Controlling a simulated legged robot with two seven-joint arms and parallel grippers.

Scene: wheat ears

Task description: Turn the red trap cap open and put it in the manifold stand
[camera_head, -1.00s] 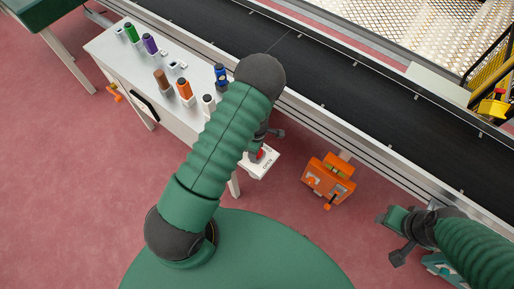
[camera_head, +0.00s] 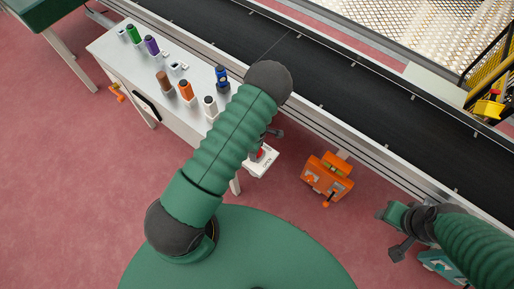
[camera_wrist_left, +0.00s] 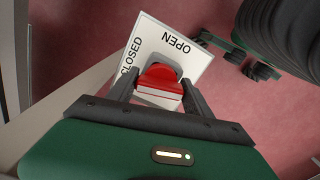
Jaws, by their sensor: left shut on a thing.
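The red trap cap (camera_wrist_left: 160,82) shows in the left wrist view on a white plate marked OPEN and CLOSED (camera_wrist_left: 160,38). My left gripper (camera_wrist_left: 158,92) has its two dark fingers on either side of the cap and is shut on it. In the head view my left arm hides most of this gripper; a little of the cap (camera_head: 260,152) and the plate (camera_head: 265,163) show. My right gripper (camera_head: 391,235) is at the lower right, away from the cap; its jaw opening is unclear. I cannot tell for sure which thing is the manifold stand.
A white bench (camera_head: 140,75) at the upper left holds several coloured cylinders, among them an orange one (camera_head: 186,91) and a blue one (camera_head: 222,80). A black conveyor (camera_head: 330,75) runs behind. An orange box with a handle (camera_head: 327,175) stands right of the plate.

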